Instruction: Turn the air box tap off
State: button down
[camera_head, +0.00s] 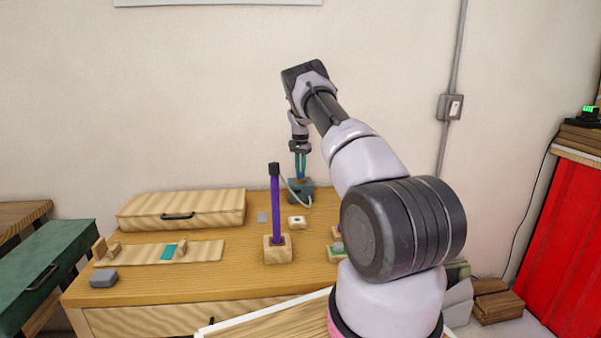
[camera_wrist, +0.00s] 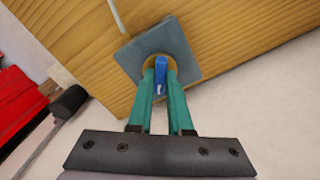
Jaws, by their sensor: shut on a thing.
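The air box (camera_head: 304,192) is a small blue-grey block at the back of the wooden table, with a pale hose running from it. In the wrist view it shows as a grey square (camera_wrist: 185,40) with a round tan disc in its middle. The tap (camera_wrist: 160,68) is a blue lever over that disc. My gripper (camera_wrist: 161,78) has long teal fingers and is shut on the blue tap from above. In the head view my gripper (camera_head: 300,172) points down at the air box, and the tap itself is too small to make out.
A purple rod (camera_head: 275,210) with a black top stands upright in a wooden block (camera_head: 278,252) at mid-table. A wooden case (camera_head: 182,208) lies at the back left. The wall is close behind the air box.

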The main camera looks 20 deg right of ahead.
jog(key=m, duration=0.5)
jog(key=shift+m, duration=0.3)
jog(key=m, duration=0.5)
jog(key=shift+r, duration=0.1)
dwell(0.3)
jog(key=c, duration=0.8)
grip_release()
jog(key=shift+c, duration=0.2)
notch_tip(320, 180, up, 11)
